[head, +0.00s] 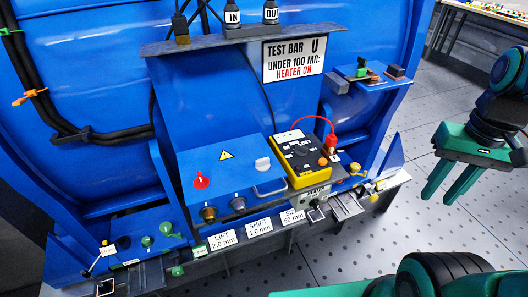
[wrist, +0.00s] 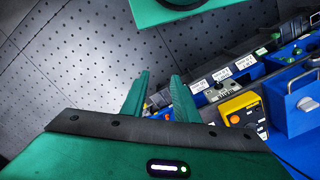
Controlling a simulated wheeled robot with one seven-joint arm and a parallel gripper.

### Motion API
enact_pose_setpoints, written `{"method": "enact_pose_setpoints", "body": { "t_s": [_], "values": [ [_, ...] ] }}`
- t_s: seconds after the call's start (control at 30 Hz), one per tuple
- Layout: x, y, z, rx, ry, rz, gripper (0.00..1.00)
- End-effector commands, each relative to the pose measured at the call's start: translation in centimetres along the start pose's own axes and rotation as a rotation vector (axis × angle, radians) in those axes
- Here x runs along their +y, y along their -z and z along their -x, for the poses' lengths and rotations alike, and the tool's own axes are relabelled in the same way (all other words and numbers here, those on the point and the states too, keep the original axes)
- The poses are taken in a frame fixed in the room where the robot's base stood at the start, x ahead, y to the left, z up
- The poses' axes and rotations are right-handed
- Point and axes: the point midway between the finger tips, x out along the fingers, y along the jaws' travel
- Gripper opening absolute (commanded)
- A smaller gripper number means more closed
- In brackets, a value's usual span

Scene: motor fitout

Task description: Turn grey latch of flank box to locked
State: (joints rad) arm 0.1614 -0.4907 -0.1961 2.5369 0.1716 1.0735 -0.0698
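The blue flank box (head: 225,170) sits low at the front of the big blue motor, with a yellow warning triangle and a bail handle on it. What looks like its grey latch (head: 262,163) is a small light grey piece at the right of its face; a red knob (head: 201,181) is at the left. In the wrist view the blue box (wrist: 285,85) and grey latch (wrist: 306,103) show at the right edge. My gripper (head: 448,192) is open and empty, off to the right over the floor, well apart from the box. Its fingers also show in the wrist view (wrist: 160,98).
A yellow meter (head: 300,160) with a red lead stands just right of the box. A ledge with LIFT, SHIFT and SIZE labels (head: 258,227) runs below. A grey shelf (head: 240,40) with a TEST BAR sign (head: 293,61) is above. Open floor (head: 350,245) lies at the right.

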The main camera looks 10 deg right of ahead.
Motion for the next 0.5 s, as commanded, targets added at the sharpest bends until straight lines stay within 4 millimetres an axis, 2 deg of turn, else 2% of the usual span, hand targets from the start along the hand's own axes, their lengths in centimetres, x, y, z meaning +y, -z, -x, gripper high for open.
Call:
{"method": "enact_pose_setpoints", "body": {
  "t_s": [0.17,0.3,0.37,0.5],
  "values": [
    [-6.2,4.5,2.1,-0.001,-0.010,0.458,0.27],
    [-13.3,7.2,3.8,0.000,-0.015,0.895,0.27],
    [-16.7,7.9,4.3,-0.001,-0.016,1.083,0.27],
    [-25.0,8.1,5.2,-0.002,-0.016,1.513,0.27]
  ]
}}
